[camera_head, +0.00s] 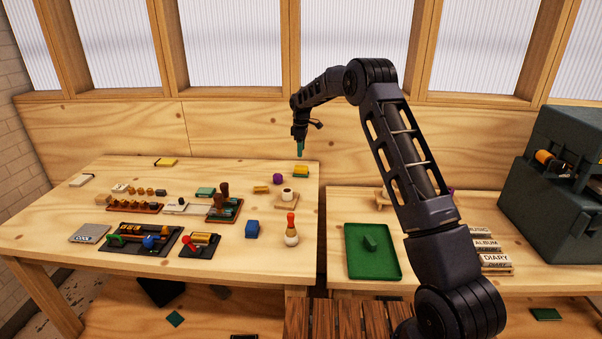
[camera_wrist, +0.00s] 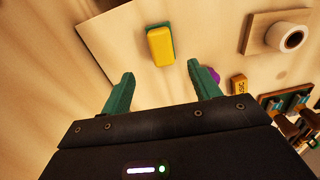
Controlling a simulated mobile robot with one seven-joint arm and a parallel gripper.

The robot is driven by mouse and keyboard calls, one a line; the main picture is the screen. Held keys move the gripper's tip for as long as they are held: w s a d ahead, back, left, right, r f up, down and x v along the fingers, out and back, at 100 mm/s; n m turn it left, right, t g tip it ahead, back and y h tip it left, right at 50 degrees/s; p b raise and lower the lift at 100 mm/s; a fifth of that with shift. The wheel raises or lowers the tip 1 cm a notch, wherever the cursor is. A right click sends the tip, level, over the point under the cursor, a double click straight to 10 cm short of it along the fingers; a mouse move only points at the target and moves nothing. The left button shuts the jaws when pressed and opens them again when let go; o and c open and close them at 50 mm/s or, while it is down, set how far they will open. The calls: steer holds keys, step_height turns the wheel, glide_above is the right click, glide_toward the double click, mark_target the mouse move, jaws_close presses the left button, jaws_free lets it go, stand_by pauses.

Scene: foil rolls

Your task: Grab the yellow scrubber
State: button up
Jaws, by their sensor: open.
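The yellow scrubber (camera_head: 301,169) is a small block, yellow on one side and green on the other. It lies near the back right corner of the left wooden table. In the wrist view the scrubber (camera_wrist: 161,45) shows its yellow side, with green along its edge. My gripper (camera_head: 300,150) is just above the scrubber in the head view. In the wrist view my gripper (camera_wrist: 162,82) has its two green fingers wide apart and nothing between them. The scrubber is ahead of the fingertips, roughly centred between them, and appears apart from them.
A purple object (camera_head: 278,178) lies left of the scrubber; it is partly behind the right finger in the wrist view (camera_wrist: 212,75). A white roll (camera_head: 287,193) stands on a small wooden board. A yellow block (camera_head: 261,189) lies nearby. The wall is close behind the table.

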mark_target(301, 166)
step_height(301, 166, down, 10)
steer(key=shift+s+f, duration=0.1)
steer(key=shift+s, duration=0.05)
steer(key=c, duration=1.1)
